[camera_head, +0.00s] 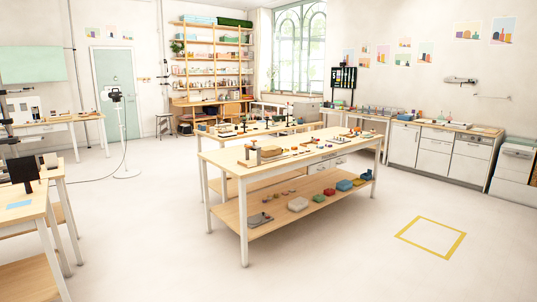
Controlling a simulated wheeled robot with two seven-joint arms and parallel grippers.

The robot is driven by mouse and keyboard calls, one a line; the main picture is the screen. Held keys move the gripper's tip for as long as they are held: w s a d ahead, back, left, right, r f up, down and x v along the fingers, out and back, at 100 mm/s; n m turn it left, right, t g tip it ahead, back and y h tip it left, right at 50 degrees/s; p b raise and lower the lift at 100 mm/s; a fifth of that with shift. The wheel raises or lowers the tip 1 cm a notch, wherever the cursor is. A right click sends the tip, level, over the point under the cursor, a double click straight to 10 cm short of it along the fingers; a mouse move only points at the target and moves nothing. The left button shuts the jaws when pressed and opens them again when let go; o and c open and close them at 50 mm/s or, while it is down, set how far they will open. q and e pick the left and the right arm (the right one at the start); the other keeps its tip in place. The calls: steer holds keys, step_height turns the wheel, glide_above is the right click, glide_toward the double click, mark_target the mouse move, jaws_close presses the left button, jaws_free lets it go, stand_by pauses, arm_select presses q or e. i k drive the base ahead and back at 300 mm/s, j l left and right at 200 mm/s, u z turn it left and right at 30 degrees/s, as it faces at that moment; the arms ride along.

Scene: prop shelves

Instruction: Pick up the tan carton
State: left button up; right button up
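Neither of my grippers shows in the head view. I cannot pick out the tan carton with certainty at this distance. A small tan block-like object (271,153) sits at the near left of the long wooden table (310,160), beside a small upright post; it is too small to tell whether it is a carton.
The table's lower shelf (272,224) bears several boxes, among them a white one (298,204) and a blue one (344,185). Other tables stand left and behind, cabinets (436,150) at right. Open floor surrounds the yellow floor square (409,226).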

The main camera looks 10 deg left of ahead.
mark_target(265, 154)
steer(key=i+j+u, duration=0.35)
steer(key=i, duration=0.4)
steer(key=i+j+u, duration=0.3)
steer(key=i, duration=0.5)
steer(key=i+j+u, duration=0.1)
steer(key=i+u, duration=0.25)
steer(key=i, duration=0.45)
steer(key=i+j+z, duration=0.1)
steer(key=i+z, duration=0.35)
steer(key=i+j+z, duration=0.4)
steer(key=i, duration=0.2)
steer(key=i+j+z, duration=0.45)
steer(key=l, duration=0.1)
